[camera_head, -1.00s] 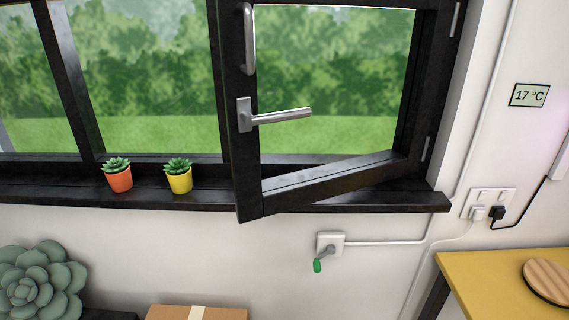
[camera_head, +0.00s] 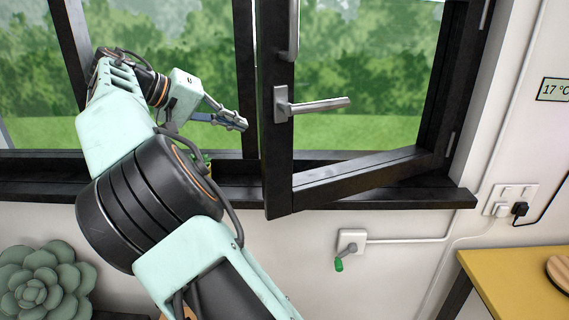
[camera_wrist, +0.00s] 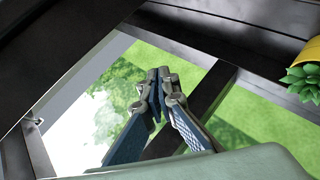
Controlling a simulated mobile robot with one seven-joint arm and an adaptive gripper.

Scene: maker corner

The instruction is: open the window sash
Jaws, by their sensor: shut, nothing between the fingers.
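The black-framed window sash (camera_head: 281,150) stands swung inward, hinged on the right, with its free left edge clear of the fixed frame. Its silver lever handle (camera_head: 322,106) lies level, pointing right. A silver pull bar (camera_head: 294,30) sits higher on the same stile. My gripper (camera_head: 242,124) is shut and empty, left of the sash's free edge in the head view, in front of the fixed post; I cannot tell its depth exactly. In the wrist view my gripper's fingertips (camera_wrist: 159,76) meet in front of glass and dark frame bars.
A potted succulent in a yellow pot (camera_wrist: 313,52) stands on the sill (camera_head: 420,198), mostly hidden behind my arm in the head view. A yellow table (camera_head: 510,272) is at lower right.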

